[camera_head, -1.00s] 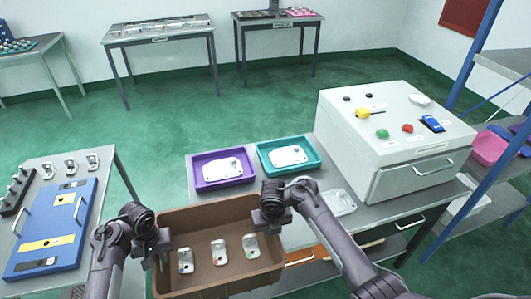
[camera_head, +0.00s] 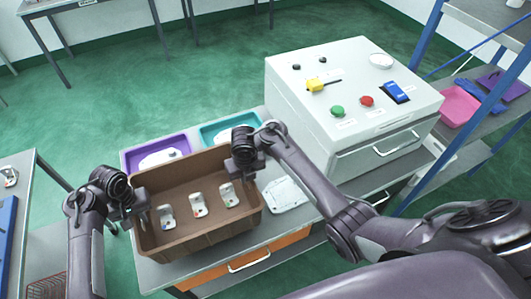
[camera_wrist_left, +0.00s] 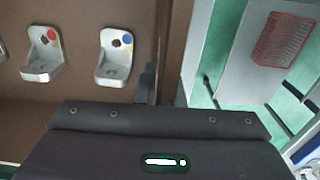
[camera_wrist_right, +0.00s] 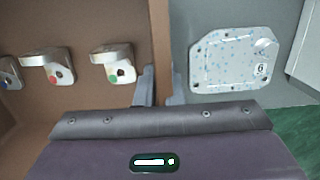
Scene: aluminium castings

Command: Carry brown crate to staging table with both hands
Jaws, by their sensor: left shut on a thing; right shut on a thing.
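The brown crate (camera_head: 180,239) is in the lower left of the head view, with three silver brackets inside, marked with blue, red and green dots. My left gripper (camera_head: 138,208) is shut on the crate's left wall. In the left wrist view the wall (camera_wrist_left: 165,50) runs between the fingers. My right gripper (camera_head: 250,172) is shut on the crate's right wall, which also shows in the right wrist view (camera_wrist_right: 160,45). The crate is over the grey table (camera_head: 275,225); I cannot tell whether it touches the top. No table is marked as the staging table.
A purple tray (camera_head: 130,158) and a teal tray (camera_head: 207,132) lie behind the crate. A flat plate (camera_head: 286,194) is right of it. A white machine (camera_head: 300,105) stands further right, near a blue-framed shelf (camera_head: 458,135). Green floor is open behind.

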